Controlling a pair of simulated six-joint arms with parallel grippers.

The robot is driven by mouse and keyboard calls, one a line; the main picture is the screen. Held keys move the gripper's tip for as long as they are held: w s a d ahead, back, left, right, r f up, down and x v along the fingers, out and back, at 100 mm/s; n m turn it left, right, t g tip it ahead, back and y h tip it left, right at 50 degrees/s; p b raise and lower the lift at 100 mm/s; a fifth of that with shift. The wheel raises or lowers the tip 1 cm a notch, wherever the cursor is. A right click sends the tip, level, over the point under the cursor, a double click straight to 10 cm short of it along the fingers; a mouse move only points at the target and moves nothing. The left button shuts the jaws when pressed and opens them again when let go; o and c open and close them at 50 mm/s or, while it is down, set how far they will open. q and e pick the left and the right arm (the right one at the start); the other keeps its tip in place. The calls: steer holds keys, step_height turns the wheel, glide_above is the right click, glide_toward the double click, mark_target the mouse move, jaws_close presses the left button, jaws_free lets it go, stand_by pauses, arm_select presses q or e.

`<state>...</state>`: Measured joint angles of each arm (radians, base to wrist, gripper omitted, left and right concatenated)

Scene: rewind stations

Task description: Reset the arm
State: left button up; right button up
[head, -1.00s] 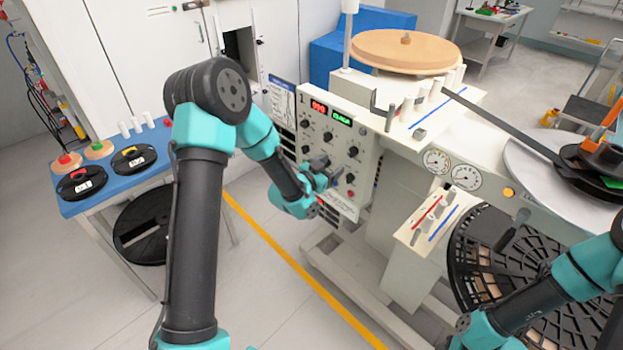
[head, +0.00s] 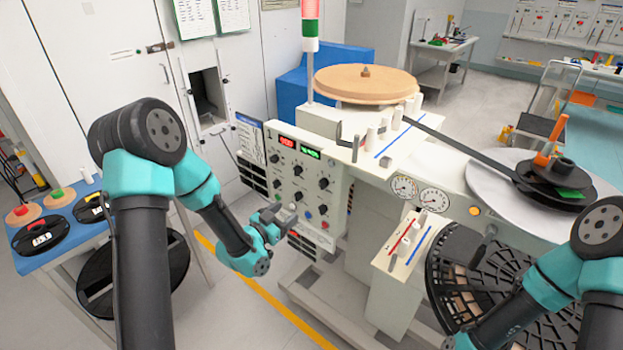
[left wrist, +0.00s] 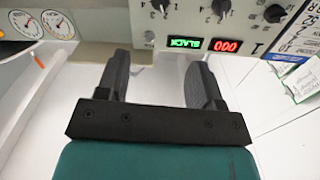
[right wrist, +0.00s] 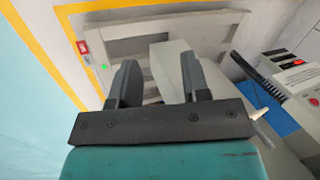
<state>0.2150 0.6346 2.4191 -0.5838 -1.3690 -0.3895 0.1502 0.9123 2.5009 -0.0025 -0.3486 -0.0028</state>
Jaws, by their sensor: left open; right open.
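My left gripper (head: 278,220) is open and empty, just in front of the lower left of the control panel (head: 304,182). I cannot tell in the head view whether it touches the panel. In the left wrist view its fingers (left wrist: 160,72) stand apart with nothing between them, and the panel's red and green displays (left wrist: 208,45) show upside down beyond them. My right arm comes in at the lower right of the head view, its gripper not clearly seen there. In the right wrist view the right gripper (right wrist: 160,66) is open and empty above the floor.
The rewind machine carries a tan disc (head: 365,80), a dark reel (head: 550,185) with an orange handle, and two gauges (head: 418,192). A large black slotted reel (head: 470,280) hangs at its front. A blue side table (head: 75,225) with small reels stands left. Floor shows between them.

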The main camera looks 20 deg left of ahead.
arm_select(q)
steer(key=shift+f, duration=0.1)
steer(key=s+d+f+n+g+y, duration=0.15)
steer(key=s+f+g, duration=0.25)
steer(key=f, duration=0.4)
steer(key=s+d+f+n+g+y, duration=0.15)
steer(key=s+f+g, duration=0.25)
steer(key=f, duration=0.5)
steer(key=s+d+f+n+g, duration=0.1)
steer(key=s+f+n+g, duration=0.1)
steer(key=s+f+g, duration=0.2)
steer(key=s+d+f+n+g, duration=0.1)
steer(key=s+f+n+g, duration=0.1)
steer(key=s, duration=0.9)
step_height(320, 180, down, 2)
steer(key=shift+d+f+g, duration=0.15)
steer(key=shift+d+g, duration=0.1)
steer(key=shift+g, duration=0.65)
steer(key=shift+w, duration=0.1)
